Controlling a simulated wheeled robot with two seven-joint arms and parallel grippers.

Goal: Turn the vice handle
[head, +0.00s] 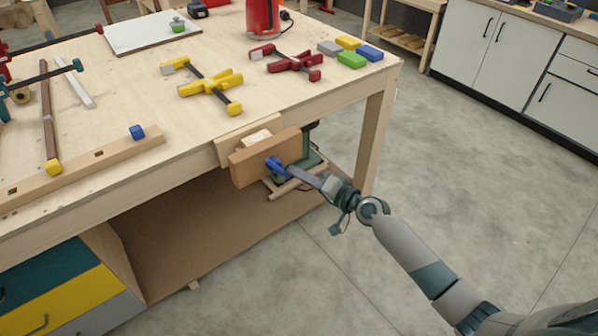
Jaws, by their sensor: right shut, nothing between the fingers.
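The vice (252,166) is fixed to the front edge of the workbench near its right corner, with a thick wooden jaw facing out. A small blue piece (276,166), which looks like the vice handle, sits at the front of this jaw. My right gripper (295,173) reaches in from the lower right, shut and empty, with its tip at the blue piece. I cannot tell whether they touch. The gripper hides part of what lies behind it. My left gripper is not in view.
The workbench (120,110) carries a yellow clamp (208,85), a red clamp (290,62), several coloured blocks (350,60) and a red container (262,17). Coloured drawers (65,305) stand under its left side. The floor (470,170) to the right is clear up to white cabinets (480,45).

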